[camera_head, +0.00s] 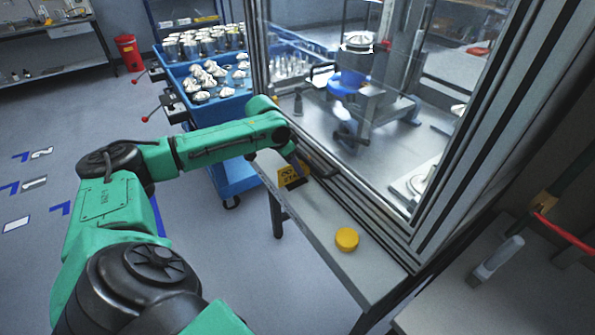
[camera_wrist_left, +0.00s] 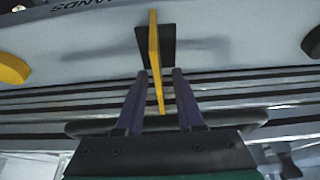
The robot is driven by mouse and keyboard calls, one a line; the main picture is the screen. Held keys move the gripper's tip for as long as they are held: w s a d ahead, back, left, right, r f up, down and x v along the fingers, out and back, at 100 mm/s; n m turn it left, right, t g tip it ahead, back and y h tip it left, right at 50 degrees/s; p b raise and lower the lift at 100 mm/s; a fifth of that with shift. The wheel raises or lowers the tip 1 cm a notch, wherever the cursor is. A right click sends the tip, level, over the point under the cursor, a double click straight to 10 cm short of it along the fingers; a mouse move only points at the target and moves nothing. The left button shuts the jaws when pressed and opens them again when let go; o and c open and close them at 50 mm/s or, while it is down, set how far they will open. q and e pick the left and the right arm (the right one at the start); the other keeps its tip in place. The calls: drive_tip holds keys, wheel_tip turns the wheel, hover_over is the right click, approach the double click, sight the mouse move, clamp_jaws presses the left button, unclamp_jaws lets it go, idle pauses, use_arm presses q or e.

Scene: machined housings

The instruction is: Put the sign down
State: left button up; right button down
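The sign (camera_head: 291,177) is a small yellow plate with black markings and a black lower part, on the narrow grey ledge beside the glass enclosure. In the left wrist view the sign (camera_wrist_left: 154,38) shows edge-on as a thin yellow strip in front of its dark base (camera_wrist_left: 169,45). My left gripper (camera_head: 301,172) is at the sign. In the wrist view its two fingers (camera_wrist_left: 160,74) stand apart on either side of the yellow plate, with a visible gap on each side. Whether the sign's base touches the ledge is hard to tell. My right gripper is not in view.
A round yellow button (camera_head: 347,239) sits on the ledge (camera_head: 318,228) nearer to me. The glass enclosure with its metal frame (camera_head: 335,180) borders the ledge. A blue cart (camera_head: 225,112) with metal parts stands behind my left arm. The ledge between sign and button is clear.

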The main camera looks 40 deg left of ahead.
use_arm(q)
drive_tip(key=b+v, duration=0.1)
drive_tip(key=v, duration=0.8)
drive_tip(key=shift+s+r, duration=0.2)
drive_tip(key=shift+r, duration=0.05)
